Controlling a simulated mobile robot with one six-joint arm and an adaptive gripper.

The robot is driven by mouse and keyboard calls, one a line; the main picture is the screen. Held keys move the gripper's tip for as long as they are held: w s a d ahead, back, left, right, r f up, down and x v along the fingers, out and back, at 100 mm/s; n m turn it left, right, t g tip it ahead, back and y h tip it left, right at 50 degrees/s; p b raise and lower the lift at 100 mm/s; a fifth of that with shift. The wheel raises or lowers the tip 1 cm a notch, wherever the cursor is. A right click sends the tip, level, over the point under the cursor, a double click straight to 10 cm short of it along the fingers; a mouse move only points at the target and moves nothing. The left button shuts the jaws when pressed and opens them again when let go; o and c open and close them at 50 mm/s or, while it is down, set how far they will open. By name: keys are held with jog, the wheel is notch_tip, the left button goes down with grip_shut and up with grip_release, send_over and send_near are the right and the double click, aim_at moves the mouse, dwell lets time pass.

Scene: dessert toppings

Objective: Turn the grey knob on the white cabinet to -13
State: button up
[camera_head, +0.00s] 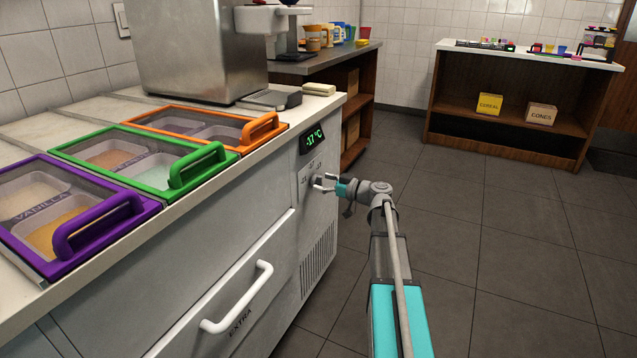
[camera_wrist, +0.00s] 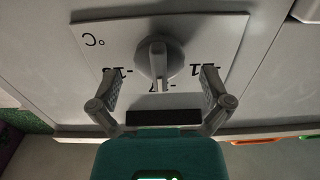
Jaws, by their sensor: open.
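The grey knob (camera_wrist: 158,58) sits on a pale dial plate (camera_wrist: 220,30) on the front of the white cabinet (camera_head: 275,200). Its ridge points down in the wrist view, at a label it partly covers. Upside-down numbers stand to either side, and the left one looks like -13. The display (camera_head: 314,138) above the dial reads -17 °C in green. My gripper (camera_wrist: 160,85) is open, with one finger on each side of the knob and a visible gap to it. In the head view my gripper (camera_head: 324,182) is right at the dial, and its fingers hide part of the knob.
A white drawer handle (camera_head: 238,298) sticks out below and left of the dial. Purple, green and orange lidded tubs (camera_head: 185,165) are set in the counter above. A vent (camera_head: 318,262) lies below the dial. The floor right of my arm is clear.

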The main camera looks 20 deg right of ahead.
jog(key=shift+w+a, duration=0.3)
jog(key=shift+w, duration=0.05)
jog(key=c, duration=1.1)
jog(key=shift+a, duration=0.15)
jog(key=shift+c, duration=0.3)
